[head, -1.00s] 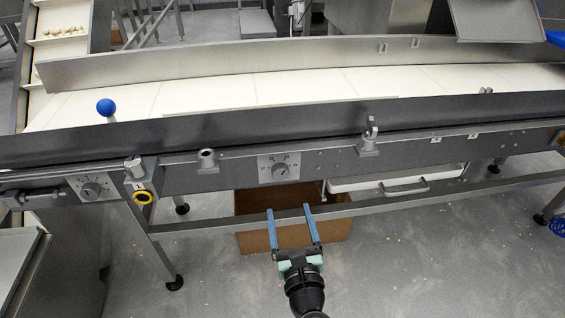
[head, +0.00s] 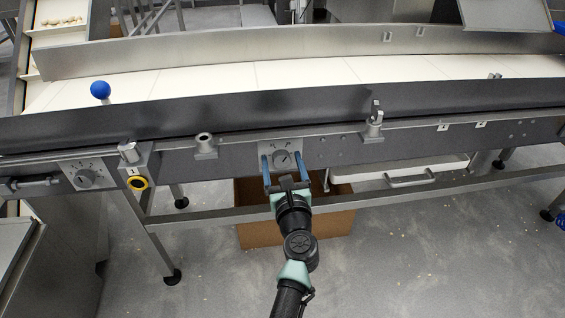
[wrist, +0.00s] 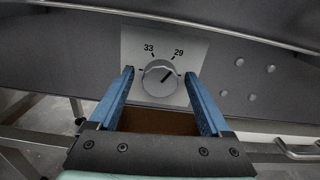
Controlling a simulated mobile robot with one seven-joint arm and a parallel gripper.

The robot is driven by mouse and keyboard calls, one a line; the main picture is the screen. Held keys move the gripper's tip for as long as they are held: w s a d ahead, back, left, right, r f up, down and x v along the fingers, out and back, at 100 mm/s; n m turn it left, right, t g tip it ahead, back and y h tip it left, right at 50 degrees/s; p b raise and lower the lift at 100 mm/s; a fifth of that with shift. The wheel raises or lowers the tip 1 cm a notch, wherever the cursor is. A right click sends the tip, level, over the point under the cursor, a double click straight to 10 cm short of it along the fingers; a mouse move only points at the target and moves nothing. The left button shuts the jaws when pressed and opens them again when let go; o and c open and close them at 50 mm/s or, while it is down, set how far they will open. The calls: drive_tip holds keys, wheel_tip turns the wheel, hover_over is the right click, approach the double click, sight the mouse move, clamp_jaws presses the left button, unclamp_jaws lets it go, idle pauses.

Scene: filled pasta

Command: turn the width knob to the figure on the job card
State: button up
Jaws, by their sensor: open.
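A round grey knob (wrist: 160,80) with a dark pointer line sits on a light dial plate (wrist: 188,43) in the wrist view. The figures 33 and 29 show at its upper left and upper right. The pointer line aims up and right, near the 29 side. In the head view the same knob (head: 282,158) is on the conveyor's front rail. My gripper (wrist: 160,80) is open, its blue fingers on either side of the knob, with a gap visible on both sides. It also shows in the head view (head: 282,165). I cannot make out a job card.
A cardboard box (head: 330,226) is under the conveyor. A lower frame bar (head: 400,196) runs below the knob.

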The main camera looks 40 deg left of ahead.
clamp_jaws()
idle(0.3)
drive_tip(key=shift+n, duration=0.3)
drive_tip(key=n+b, duration=0.2)
drive_tip(key=n, duration=0.3)
drive_tip(key=shift+f, duration=0.15)
drive_tip(key=n+b, duration=0.2)
drive_tip(key=n, duration=0.4)
drive_tip(key=shift+d+n+b, duration=0.1)
drive_tip(key=shift+n+b, duration=0.2)
drive_tip(key=shift+b, duration=0.05)
drive_tip(key=n+b, duration=0.3)
drive_tip(key=n, duration=0.3)
drive_tip(key=n+b, duration=0.2)
drive_tip(key=n, duration=0.3)
drive_tip(key=shift+n+b, duration=0.35)
drive_tip(key=shift+n, duration=0.05)
